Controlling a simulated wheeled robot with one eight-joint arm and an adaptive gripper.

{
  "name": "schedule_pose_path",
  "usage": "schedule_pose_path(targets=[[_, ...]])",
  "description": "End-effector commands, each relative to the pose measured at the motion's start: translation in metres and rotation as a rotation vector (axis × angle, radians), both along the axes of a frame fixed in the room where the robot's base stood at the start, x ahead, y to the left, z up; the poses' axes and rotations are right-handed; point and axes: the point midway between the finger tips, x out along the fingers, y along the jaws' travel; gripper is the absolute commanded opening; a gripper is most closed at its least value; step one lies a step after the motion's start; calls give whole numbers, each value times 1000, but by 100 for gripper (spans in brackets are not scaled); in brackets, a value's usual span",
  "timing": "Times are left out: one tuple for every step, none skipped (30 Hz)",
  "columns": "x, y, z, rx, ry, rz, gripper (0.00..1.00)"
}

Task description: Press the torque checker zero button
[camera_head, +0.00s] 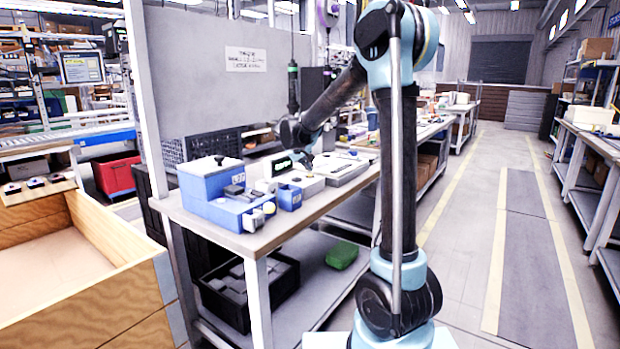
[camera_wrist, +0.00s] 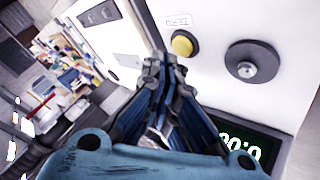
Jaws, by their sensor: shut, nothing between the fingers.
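The torque checker shows in the wrist view as a white panel (camera_wrist: 215,22). It carries a round yellow button (camera_wrist: 184,43) under a small label, a black round dial with a metal centre (camera_wrist: 253,62), and a dark display with green-white digits (camera_wrist: 245,148). My gripper (camera_wrist: 163,60) is shut and empty, its fingertips just left of and below the yellow button in the picture. I cannot tell whether they touch the panel. In the head view the checker (camera_head: 308,184) sits on the bench with its lit display, and my gripper (camera_head: 304,160) is small above it.
A blue box (camera_head: 207,184) and small blue parts stand at the bench's near left end. A grey device (camera_head: 343,169) lies right of the checker. A grey board (camera_head: 220,70) rises behind the bench. The aisle floor at right is clear.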

Motion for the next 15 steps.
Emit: schedule_pose_path(targets=[[0,0,4,0,0,0,0],[0,0,6,0,0,0,0],[0,0,10,0,0,0,0],[0,0,12,0,0,0,0],[0,0,15,0,0,0,0],[0,0,18,0,0,0,0],[0,0,20,0,0,0,0],[0,0,23,0,0,0,0],[0,0,26,0,0,0,0],[0,0,28,0,0,0,0],[0,0,31,0,0,0,0],[0,0,34,0,0,0,0],[0,0,37,0,0,0,0],[0,0,39,0,0,0,0],[0,0,42,0,0,0,0]])
